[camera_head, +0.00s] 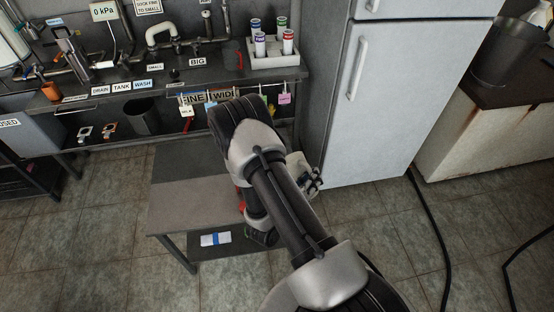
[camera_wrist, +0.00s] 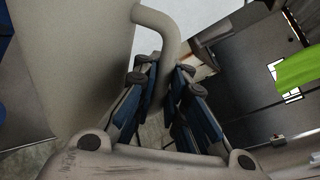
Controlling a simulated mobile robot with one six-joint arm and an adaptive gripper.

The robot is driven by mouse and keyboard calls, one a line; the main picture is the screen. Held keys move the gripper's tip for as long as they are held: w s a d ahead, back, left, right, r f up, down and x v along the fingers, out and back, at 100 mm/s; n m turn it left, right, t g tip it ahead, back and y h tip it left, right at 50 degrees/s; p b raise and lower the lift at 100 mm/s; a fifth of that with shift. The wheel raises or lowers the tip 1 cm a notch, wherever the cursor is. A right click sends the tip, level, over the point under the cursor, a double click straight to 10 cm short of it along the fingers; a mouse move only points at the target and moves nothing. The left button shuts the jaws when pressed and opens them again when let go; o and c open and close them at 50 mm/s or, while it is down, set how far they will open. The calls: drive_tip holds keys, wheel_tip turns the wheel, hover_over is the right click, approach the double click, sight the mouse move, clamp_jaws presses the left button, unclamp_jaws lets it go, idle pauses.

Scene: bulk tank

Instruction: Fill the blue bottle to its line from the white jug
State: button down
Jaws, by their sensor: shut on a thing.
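In the wrist view my gripper (camera_wrist: 162,100) is shut on the curved handle (camera_wrist: 168,35) of a pale jug (camera_wrist: 75,65), whose body fills the left of that view. In the head view my arm hides most of the jug; a whitish part (camera_head: 296,160) shows just right of the arm. The jug's mouth and contents are hidden. No blue bottle can be made out clearly. A strip of blue (camera_wrist: 6,38) at the wrist view's left edge may belong to it, but I cannot tell. The fill line is not visible.
A small table (camera_head: 185,205) stands under my arm, with a blue-and-white item (camera_head: 215,239) on its lower shelf. A fridge (camera_head: 390,95) stands right. Hoses cross the floor.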

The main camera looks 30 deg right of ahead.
drive_tip(key=shift+w+a+r+n+p, duration=0.1)
drive_tip(key=shift+w+r+n+p, duration=0.15)
drive_tip(key=shift+r+p, duration=0.25)
drive_tip(key=shift+w+r+n+p, duration=0.1)
drive_tip(key=shift+r+n+p, duration=0.15)
drive_tip(key=shift+r+p, duration=0.25)
drive_tip(key=shift+w+r+p, duration=0.2)
drive_tip(key=shift+r+p, duration=0.1)
drive_tip(key=shift+p, duration=0.25)
drive_tip(key=shift+w+a+r+n+g+p, duration=0.1)
drive_tip(key=shift+r+n+g+p, duration=0.2)
drive_tip(key=shift+n+p, duration=0.2)
drive_tip(key=shift+w+a+r+n+g+p, duration=0.15)
drive_tip(key=shift+w+r+n+p, duration=0.25)
drive_tip(key=shift+r+p, duration=0.25)
drive_tip(key=shift+w+r+n+g+p, duration=0.15)
drive_tip(key=shift+w+r+n+p, duration=0.25)
drive_tip(key=shift+p, duration=0.45)
idle(1.0)
